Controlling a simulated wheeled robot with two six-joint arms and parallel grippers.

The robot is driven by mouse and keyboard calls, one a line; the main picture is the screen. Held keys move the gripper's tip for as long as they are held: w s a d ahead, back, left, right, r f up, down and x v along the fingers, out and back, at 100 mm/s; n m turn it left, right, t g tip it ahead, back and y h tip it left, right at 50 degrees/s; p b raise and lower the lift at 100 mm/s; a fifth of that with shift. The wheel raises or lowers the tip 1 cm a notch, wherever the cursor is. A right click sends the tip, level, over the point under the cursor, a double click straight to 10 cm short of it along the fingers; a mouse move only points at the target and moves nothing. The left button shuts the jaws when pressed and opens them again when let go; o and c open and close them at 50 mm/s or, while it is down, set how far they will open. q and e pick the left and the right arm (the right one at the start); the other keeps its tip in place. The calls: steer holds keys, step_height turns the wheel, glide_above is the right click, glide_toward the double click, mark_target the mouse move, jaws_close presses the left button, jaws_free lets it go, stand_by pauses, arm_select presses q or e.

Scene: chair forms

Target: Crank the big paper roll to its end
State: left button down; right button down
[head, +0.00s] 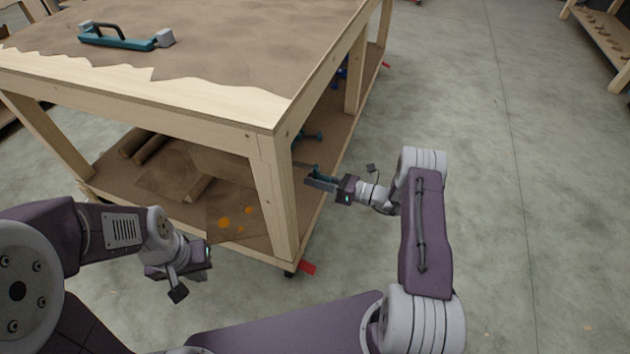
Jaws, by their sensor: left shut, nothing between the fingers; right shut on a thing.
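Brown paper (225,55) with a ragged edge covers most of the wooden table's top. Brown rolls (150,150) lie on the lower shelf; I cannot tell whether one is the big paper roll. My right gripper (318,182) is beside the table's near right leg, pointing left, shut on a small dark teal part (317,170) that looks like a handle. What this part joins to is not clear. My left gripper (200,256) is shut and empty in front of the table's near side, its fingers mostly hidden.
The table leg (272,195) stands between my grippers. A teal tool with a black handle (125,38) lies on the tabletop. A red caster lever (307,267) sticks out at the leg's foot.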

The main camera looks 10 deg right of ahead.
steer(key=shift+w+d+r, duration=0.1)
steer(key=shift+w+r, duration=0.05)
steer(key=shift+r, duration=0.05)
steer(key=c, duration=1.4)
jaws_free()
steer(key=shift+o, duration=1.1)
steer(key=p+v, duration=0.1)
steer(key=v, duration=0.8)
steer(key=shift+p, duration=0.3)
steer(key=shift+f, duration=0.1)
